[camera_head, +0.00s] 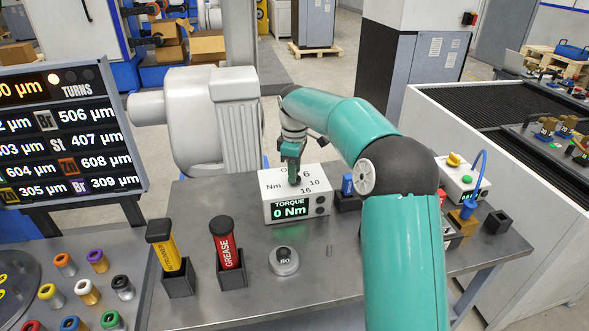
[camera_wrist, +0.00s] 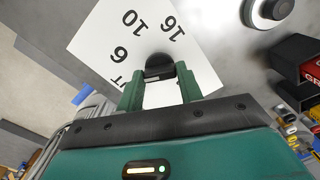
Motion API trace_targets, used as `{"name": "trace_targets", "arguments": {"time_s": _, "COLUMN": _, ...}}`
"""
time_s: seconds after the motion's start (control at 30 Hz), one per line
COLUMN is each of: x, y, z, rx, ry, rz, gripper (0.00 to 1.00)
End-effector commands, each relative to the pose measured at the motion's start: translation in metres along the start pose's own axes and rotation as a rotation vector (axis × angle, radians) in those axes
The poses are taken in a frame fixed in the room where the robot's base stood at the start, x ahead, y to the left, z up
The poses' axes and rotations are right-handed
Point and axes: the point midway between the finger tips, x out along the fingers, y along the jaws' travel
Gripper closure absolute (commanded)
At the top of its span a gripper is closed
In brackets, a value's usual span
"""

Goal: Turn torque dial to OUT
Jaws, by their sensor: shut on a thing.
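The torque box (camera_head: 283,209) is white, with a display that reads "TORQUE 0 Nm" in the head view. Its top carries the marks 6, 10, 16 and Nm; the wrist view shows the white top (camera_wrist: 105,42) with 6, 10, 16 and a partly hidden mark ending in T. The black torque dial (camera_wrist: 158,64) stands on the top, between the two green fingers of my gripper (camera_wrist: 160,86). My gripper (camera_head: 293,171) is shut on the dial from above. The fingers hide part of the dial, so its pointing direction cannot be told.
A yellow-labelled tool (camera_head: 164,246) and a red grease tube (camera_head: 226,245) stand in holders to the left. A round grey button piece (camera_head: 284,262) sits in front. A readings screen (camera_head: 68,134) stands far left.

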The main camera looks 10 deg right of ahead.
Motion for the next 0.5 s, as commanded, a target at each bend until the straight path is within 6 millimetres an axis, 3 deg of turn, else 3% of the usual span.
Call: {"name": "trace_targets", "arguments": {"time_s": 0.5, "x": -0.0002, "y": 0.0001, "z": 0.0000, "rx": -0.391, "ry": 0.000, "rz": 0.000, "gripper": 0.86}}
